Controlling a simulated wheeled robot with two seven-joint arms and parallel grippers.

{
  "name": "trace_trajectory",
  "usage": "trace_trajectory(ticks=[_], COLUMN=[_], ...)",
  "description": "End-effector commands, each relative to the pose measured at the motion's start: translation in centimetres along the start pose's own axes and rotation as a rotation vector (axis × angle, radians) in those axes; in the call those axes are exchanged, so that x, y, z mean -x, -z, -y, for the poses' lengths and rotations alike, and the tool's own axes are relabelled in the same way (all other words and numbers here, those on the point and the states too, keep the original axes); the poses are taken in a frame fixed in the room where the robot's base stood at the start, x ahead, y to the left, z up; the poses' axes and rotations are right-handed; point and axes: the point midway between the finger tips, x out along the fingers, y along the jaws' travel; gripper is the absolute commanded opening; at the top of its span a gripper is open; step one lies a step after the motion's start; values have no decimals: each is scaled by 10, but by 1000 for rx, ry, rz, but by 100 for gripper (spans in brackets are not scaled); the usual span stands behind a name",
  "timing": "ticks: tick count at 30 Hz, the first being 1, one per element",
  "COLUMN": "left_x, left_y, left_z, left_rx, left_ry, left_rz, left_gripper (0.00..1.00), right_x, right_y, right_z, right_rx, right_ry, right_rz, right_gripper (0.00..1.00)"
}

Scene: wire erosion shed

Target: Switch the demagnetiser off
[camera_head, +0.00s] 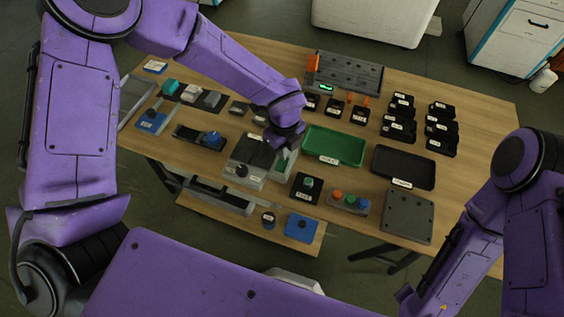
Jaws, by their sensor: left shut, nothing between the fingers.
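My left gripper (284,140) is shut and empty. It points down over the middle of the table, at the back right of a grey box with a dark top (254,152). I cannot tell whether it touches the box. The box has a black knob (241,170) and a small pale label on its front. The label is too small to read, so I cannot confirm that this is the demagnetiser, and its switch position cannot be made out. My wrist hides part of the box's far side. My right arm comes in at the lower right; its gripper is not in view.
A green tray (334,146) and a black tray (404,167) lie right of the left gripper. A button box (349,203) and a small black box with a green knob (306,187) stand in front. Several black holders (398,129) stand at the back right.

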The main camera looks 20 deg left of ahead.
Motion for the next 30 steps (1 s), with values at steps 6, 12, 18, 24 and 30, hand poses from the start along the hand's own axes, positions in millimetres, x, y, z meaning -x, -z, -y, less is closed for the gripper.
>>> trace_trajectory(ticks=[6, 12, 18, 24, 30], left_x=[0, -1, -5, -8, -11], left_y=[0, 0, 0, 0, 0], left_z=[0, 0, 0, 0, 0], left_rx=[0, 0, 0, 0, 0], left_ry=[0, 0, 0, 0, 0], left_rz=[0, 0, 0, 0, 0], left_gripper=[0, 0, 0, 0, 0], right_x=[0, -1, -4, -6, -9], right_y=[0, 0, -2, -3, -4], right_z=[0, 0, 0, 1, 1], right_rx=[0, 0, 0, 0, 0], right_ry=[0, 0, 0, 0, 0], right_rz=[0, 0, 0, 0, 0], right_gripper=[43, 43, 43, 43, 43])
